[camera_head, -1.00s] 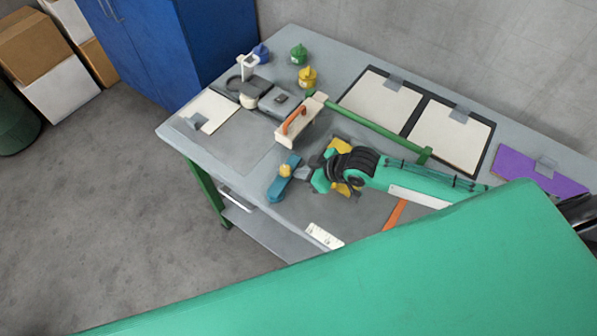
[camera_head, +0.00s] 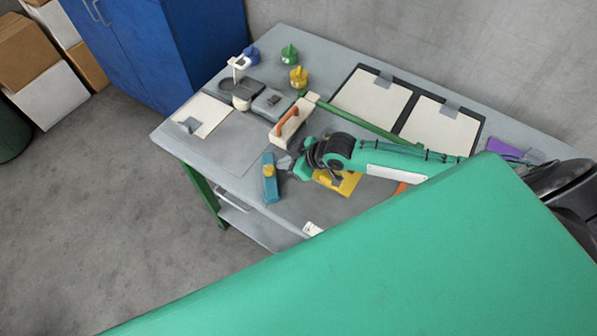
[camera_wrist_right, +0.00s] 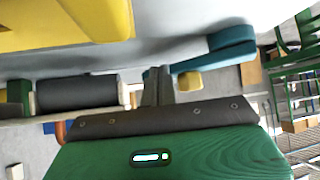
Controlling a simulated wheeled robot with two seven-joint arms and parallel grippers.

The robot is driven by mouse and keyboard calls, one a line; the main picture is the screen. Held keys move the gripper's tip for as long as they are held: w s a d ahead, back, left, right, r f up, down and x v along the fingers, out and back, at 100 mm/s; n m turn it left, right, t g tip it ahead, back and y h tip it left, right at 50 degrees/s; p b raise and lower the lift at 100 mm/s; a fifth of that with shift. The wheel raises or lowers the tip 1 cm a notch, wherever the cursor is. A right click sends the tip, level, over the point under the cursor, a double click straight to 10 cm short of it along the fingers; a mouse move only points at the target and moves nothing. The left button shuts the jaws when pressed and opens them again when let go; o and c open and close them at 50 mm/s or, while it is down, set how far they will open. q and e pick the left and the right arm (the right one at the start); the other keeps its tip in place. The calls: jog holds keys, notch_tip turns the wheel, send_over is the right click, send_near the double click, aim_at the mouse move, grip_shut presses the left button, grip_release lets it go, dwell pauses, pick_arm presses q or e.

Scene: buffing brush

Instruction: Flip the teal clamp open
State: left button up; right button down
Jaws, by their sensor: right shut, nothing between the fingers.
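The teal clamp (camera_head: 269,187) lies on the table near its front edge, with a yellow knob on it. In the right wrist view the clamp (camera_wrist_right: 218,53) extends to the right of the fingers, with its yellow part (camera_wrist_right: 190,81) below it. My right gripper (camera_head: 285,163) is shut and empty, with its tips close to the clamp's right side in the head view. The shut fingers also show in the right wrist view (camera_wrist_right: 157,86). I cannot tell whether they touch the clamp. My left gripper is out of view.
A yellow plate (camera_head: 345,186) lies under my right forearm. A beige block with an orange handle (camera_head: 291,123) stands behind the clamp. A green bar (camera_head: 350,119) and two clipboards (camera_head: 371,98) lie farther back. My large green arm link hides the table's front right.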

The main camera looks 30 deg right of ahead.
jog(key=shift+w+a, duration=0.25)
dwell(0.5)
